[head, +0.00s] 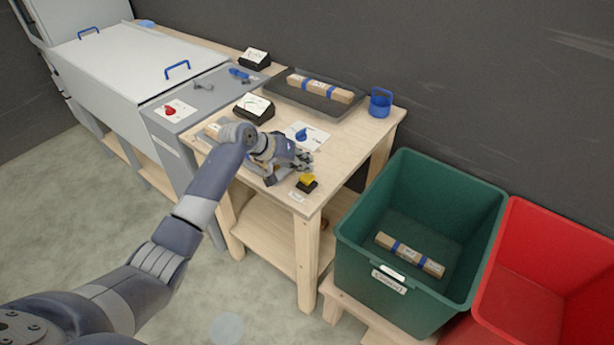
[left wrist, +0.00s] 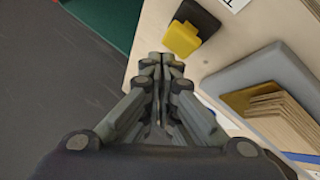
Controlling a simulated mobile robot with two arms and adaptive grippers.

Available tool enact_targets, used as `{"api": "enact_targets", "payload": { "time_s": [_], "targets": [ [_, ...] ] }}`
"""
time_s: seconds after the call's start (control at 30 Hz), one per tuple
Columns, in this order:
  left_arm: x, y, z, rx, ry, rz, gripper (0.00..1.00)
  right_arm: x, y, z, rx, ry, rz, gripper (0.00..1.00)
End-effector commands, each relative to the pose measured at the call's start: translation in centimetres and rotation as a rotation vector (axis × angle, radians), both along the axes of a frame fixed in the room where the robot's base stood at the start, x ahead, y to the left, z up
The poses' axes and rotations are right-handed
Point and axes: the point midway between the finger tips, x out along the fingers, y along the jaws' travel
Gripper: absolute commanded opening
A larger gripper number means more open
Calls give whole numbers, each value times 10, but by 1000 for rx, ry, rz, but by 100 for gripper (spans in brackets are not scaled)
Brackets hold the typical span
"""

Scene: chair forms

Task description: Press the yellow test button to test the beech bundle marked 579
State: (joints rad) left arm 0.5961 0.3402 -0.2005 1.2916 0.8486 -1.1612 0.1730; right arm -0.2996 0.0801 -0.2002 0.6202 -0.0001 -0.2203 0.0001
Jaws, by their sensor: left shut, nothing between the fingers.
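The yellow test button (head: 307,180) sits on a black base at the near right corner of the wooden table (head: 345,140). My left gripper (head: 306,162) is shut and empty, just behind the button in the head view. In the left wrist view the shut fingertips (left wrist: 162,60) are close to the yellow button (left wrist: 181,38); I cannot tell whether they touch it. A wooden bundle (left wrist: 275,108) with a blue strap lies on a grey plate beside the gripper. My arm mostly hides this bundle (head: 212,130) in the head view. Its mark cannot be read. My right gripper is not in view.
A dark tray (head: 284,92) with a strapped bundle (head: 320,89) stands at the table's back. A black meter (head: 253,107), a blue knob (head: 301,134) and a blue holder (head: 380,102) are nearby. A green crate (head: 349,235) holds another bundle (head: 410,254); a red crate (head: 560,250) stands beside it.

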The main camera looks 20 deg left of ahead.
Motion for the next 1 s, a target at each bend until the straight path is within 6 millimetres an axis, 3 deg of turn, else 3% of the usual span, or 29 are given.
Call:
{"api": "enact_targets", "payload": {
  "time_s": [1.0],
  "targets": [
    [0, 0, -12, 0, 0, 0, 0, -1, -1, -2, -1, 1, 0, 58]
  ]
}}
